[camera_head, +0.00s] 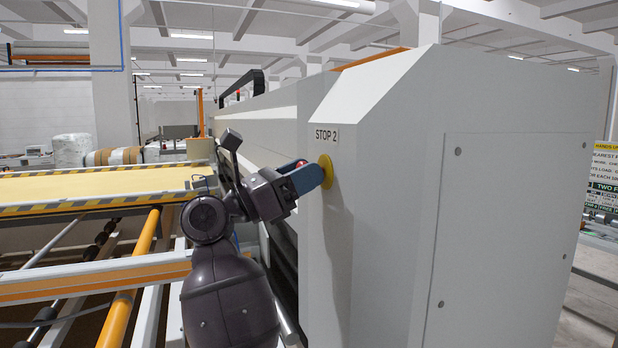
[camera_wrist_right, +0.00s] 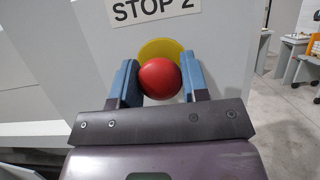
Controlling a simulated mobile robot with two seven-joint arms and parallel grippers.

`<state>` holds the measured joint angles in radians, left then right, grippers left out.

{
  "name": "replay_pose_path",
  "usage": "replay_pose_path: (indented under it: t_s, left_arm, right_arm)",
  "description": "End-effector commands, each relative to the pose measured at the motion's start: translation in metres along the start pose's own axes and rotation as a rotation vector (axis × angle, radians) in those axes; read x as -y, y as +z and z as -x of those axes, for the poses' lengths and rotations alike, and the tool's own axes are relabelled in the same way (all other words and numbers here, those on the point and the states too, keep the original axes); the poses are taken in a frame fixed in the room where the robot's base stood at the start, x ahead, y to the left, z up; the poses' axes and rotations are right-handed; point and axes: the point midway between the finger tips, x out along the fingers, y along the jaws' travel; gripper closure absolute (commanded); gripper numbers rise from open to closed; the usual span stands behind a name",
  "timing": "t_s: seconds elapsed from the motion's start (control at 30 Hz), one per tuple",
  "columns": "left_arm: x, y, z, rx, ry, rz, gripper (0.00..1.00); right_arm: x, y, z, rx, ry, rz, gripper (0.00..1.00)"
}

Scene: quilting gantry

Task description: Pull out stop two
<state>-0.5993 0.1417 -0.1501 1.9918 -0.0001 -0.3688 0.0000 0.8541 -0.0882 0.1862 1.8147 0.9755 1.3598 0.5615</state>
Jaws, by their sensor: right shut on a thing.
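The stop two button has a round red head and a yellow backing disc (camera_head: 327,171) on the white machine end, below the label STOP 2 (camera_head: 326,135). My right gripper (camera_head: 308,176) reaches it from the left, and a sliver of red shows at its blue fingers. In the right wrist view the red button head (camera_wrist_right: 160,78) sits between the two blue fingers of my right gripper (camera_wrist_right: 160,88), one on each side, shut on it. The yellow disc (camera_wrist_right: 161,48) shows behind it. Whether the button is pushed in or out I cannot tell. My left gripper is not in view.
The large white machine housing (camera_head: 505,200) fills the right side. A yellow table with striped edges (camera_head: 95,185) and orange-and-white rails (camera_head: 95,279) lie to the left. A sign (camera_head: 605,180) stands at the far right.

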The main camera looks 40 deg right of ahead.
Motion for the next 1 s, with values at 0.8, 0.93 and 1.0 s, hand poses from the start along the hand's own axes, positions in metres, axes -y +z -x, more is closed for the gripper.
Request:
replay_pose_path:
  t_s: [0.8, 0.93, 1.0]
  left_arm:
    - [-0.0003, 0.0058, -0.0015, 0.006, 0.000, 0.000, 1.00]
    - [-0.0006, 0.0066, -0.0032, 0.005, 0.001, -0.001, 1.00]
    - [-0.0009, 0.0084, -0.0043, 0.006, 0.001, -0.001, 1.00]
  right_arm:
    - [-0.0001, 0.0021, 0.0061, 0.001, 0.001, -0.001, 0.34]
    - [-0.0001, 0.0006, 0.0079, 0.001, 0.001, -0.001, 0.34]
    - [-0.0001, -0.0009, 0.0098, 0.001, 0.001, 0.000, 0.34]
